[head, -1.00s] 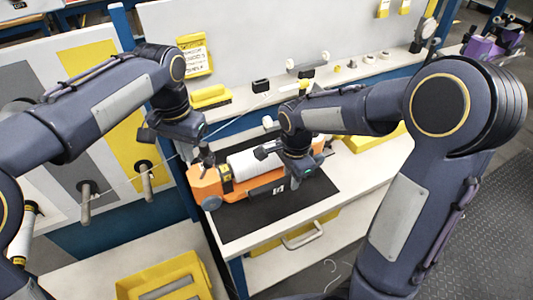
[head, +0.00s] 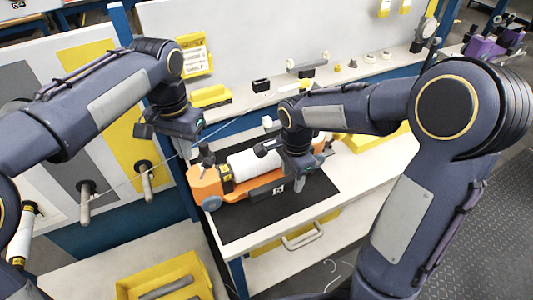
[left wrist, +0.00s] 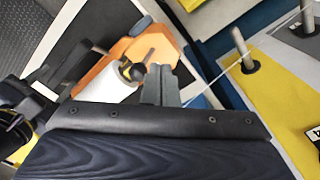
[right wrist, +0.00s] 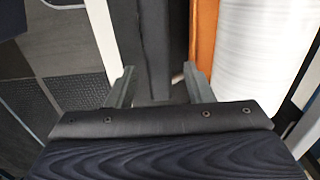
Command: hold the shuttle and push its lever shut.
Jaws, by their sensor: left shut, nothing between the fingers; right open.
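The shuttle (head: 238,193) is an orange body with a white spool (head: 250,163), lying on a black mat. The lever (head: 206,158) stands up at the shuttle's left end.
The black mat (head: 237,225) covers part of the white worktop. Pegs (head: 147,183) stick out from the panel on the left, with a thread running past them. A yellow bin (head: 130,288) is at the bottom left. Small parts line the back ledge.

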